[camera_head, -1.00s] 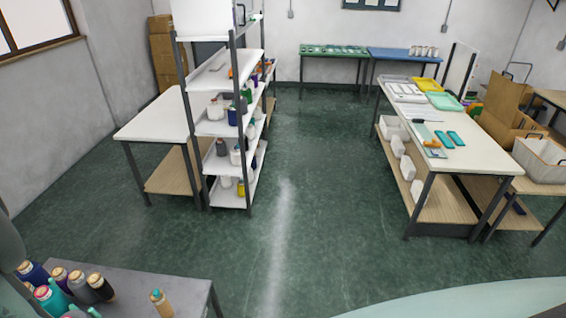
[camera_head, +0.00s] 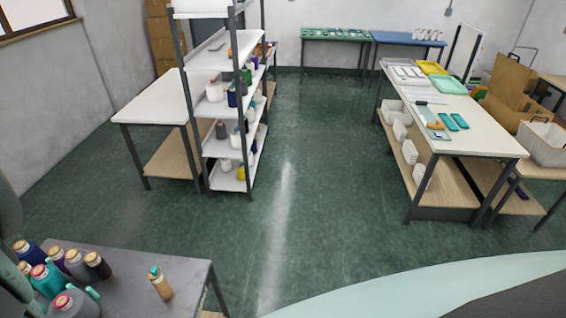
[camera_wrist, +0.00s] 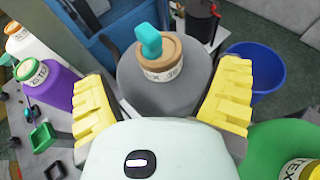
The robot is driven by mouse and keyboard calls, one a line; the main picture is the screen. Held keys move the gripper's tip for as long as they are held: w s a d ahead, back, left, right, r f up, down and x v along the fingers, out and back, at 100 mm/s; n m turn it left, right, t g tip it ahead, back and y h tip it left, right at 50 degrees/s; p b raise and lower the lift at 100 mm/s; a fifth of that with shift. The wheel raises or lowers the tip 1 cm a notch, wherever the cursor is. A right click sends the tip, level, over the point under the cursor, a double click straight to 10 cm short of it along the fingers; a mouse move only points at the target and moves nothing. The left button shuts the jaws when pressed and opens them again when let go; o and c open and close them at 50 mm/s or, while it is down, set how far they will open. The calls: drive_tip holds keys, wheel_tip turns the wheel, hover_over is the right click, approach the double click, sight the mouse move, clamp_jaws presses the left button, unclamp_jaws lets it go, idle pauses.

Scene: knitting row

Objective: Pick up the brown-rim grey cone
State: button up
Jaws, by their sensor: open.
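The brown-rim grey cone (camera_wrist: 165,90) is in the middle of the wrist view. It has a brown ring at its top, a pale printed label below that and a teal piece on top. My gripper (camera_wrist: 166,75) is open, with one yellow finger on each side of the cone. A gap shows beside the cone at the upper part of the fingers; I cannot tell whether they touch it lower down. My pale gripper body hides the cone's near lower part. In the head view my gripper is not seen, and I cannot tell which cone there is this one.
A purple cone (camera_wrist: 50,88) with a green rim and a white cone (camera_wrist: 28,45) stand left of my gripper. A green cone (camera_wrist: 270,140) is close at lower right. A blue bin (camera_wrist: 262,70) lies beyond. Several cones stand on the grey table (camera_head: 185,270); green floor (camera_head: 320,210) is open.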

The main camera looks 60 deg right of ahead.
drive_tip(key=a+f+b, duration=0.2)
drive_tip(key=b, duration=0.1)
drive_tip(key=shift+w+a, duration=0.2)
drive_tip(key=shift+a, duration=0.1)
drive_tip(key=shift+w+a+r+b, duration=0.1)
drive_tip(key=shift+a+b, duration=0.35)
drive_tip(key=shift+b, duration=0.05)
drive_tip(key=shift+c, duration=0.2)
drive_tip(key=c, duration=1.4)
